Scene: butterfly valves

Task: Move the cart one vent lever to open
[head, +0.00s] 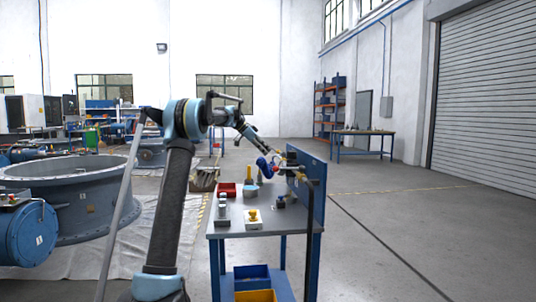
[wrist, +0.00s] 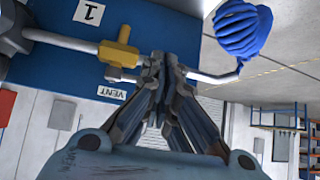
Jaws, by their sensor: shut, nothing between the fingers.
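The blue panel (wrist: 60,75) with the label "1" (wrist: 88,12) fills the upper left of the wrist view. A white VENT label (wrist: 111,93) sits on it, beside a small valve fitting (wrist: 122,76) below a yellow valve body (wrist: 123,50). My gripper (wrist: 163,62) is shut and empty, with its fingertips just right of these fittings. The fingers cover part of the pipework, and I cannot clearly make out the vent lever or tell whether they touch it. In the head view my gripper (head: 272,149) is small beside the cart's blue back panel (head: 318,190).
A bent metal pipe runs right to a blue bulb-like piece (wrist: 243,32) close to my gripper. The cart top (head: 235,232) holds a red bin (head: 227,188) and small parts. A large flanged valve (head: 85,195) stands at left. The floor right of the cart is clear.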

